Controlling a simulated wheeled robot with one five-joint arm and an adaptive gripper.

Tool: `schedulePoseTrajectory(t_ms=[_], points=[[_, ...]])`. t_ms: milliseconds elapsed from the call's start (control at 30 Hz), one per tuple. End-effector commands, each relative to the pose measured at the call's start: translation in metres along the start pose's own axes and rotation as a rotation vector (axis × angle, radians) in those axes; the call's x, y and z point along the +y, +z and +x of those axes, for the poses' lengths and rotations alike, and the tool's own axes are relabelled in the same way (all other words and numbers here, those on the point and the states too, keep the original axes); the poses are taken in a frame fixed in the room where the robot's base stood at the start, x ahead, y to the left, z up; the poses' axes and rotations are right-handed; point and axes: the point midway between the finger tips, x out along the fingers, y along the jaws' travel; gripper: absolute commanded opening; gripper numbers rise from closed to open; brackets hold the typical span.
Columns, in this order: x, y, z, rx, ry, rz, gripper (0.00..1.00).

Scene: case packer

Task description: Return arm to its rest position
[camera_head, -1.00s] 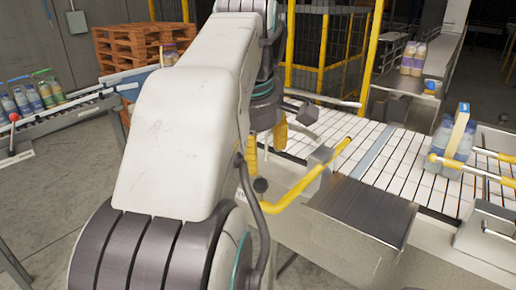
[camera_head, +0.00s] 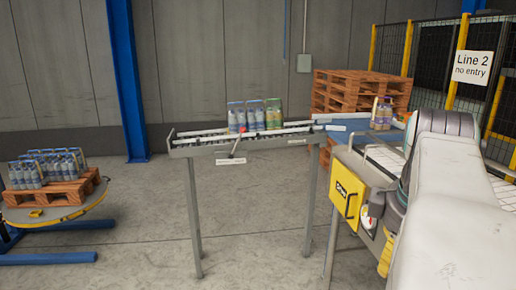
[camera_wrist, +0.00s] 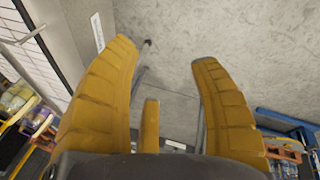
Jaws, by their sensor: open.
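My gripper (camera_wrist: 165,60) shows in the wrist view with its yellow fingers spread apart. Nothing is between them, and bare grey floor shows behind the gap. In the head view my white arm fills the lower right, and the gripper cannot be made out clearly there.
A narrow conveyor (camera_head: 180,150) on legs carries bottle packs (camera_head: 255,117). Another pack (camera_head: 382,114) stands near the white slatted belt (camera_head: 385,158). A yellow box (camera_head: 347,198) is on the machine's side. Stacked pallets (camera_head: 340,90) stand behind. A loaded pallet (camera_head: 55,193) sits left. Floor between is clear.

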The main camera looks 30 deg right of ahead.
Motion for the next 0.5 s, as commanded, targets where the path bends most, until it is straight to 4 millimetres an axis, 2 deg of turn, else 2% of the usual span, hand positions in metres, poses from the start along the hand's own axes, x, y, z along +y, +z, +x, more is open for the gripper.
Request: schedulePoseTrajectory(t_ms=[33,200,333,500], points=[[-0.019,-0.014,0.007,0.023,-0.014,-0.004,0.57],[-0.08,-0.046,0.03,0.089,-0.061,0.037,0.57],[-0.13,-0.057,0.046,0.131,-0.107,0.07,0.57],[-0.188,-0.057,0.065,0.166,-0.172,0.109,0.57]])
